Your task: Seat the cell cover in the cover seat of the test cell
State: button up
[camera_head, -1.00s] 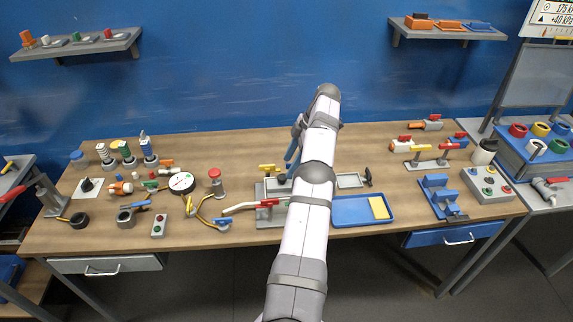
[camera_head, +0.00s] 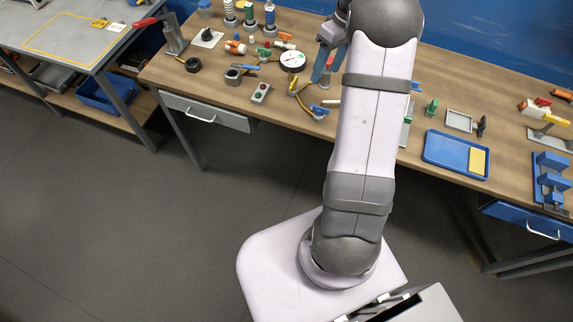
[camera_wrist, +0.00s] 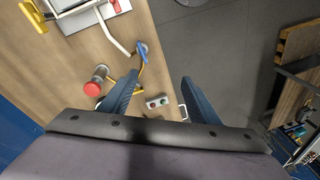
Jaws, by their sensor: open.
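My gripper (camera_head: 324,74) is open and empty, with its blue fingers pointing down over the bench, just right of the round gauge. In the wrist view my open gripper (camera_wrist: 160,76) has a strip of bench and its front edge between the fingers. A grey unit with a light box (camera_wrist: 78,10), a yellow lever and a red lever, likely the test cell, shows at the top left there. In the head view my arm hides most of that unit. A pale rectangular frame (camera_head: 459,120) lies right of my arm; I cannot tell whether it is the cell cover.
A red push button (camera_wrist: 92,88) and a bent yellow pipe stand close to the left finger. A two-button box (camera_head: 261,92) and a gauge (camera_head: 292,61) are left of my gripper. A blue tray (camera_head: 433,157) with a yellow block (camera_head: 477,161) is at right.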

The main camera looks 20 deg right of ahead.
jog(key=s+a+f+m+h, duration=0.1)
jog(key=s+a+m, duration=0.1)
jog(key=s+a, duration=0.8)
jog(key=s+a+f+m+h, duration=0.1)
jog(key=s+a+f, duration=0.1)
jog(key=s+a, duration=0.9)
jog(key=shift+s+a+f+m+g, duration=0.25)
jog(key=shift+s+f+m+g, duration=0.05)
jog(key=shift+m, duration=0.1)
notch_tip(320, 180, down, 14)
jog(key=b, duration=1.4)
jog(key=shift+f, duration=0.15)
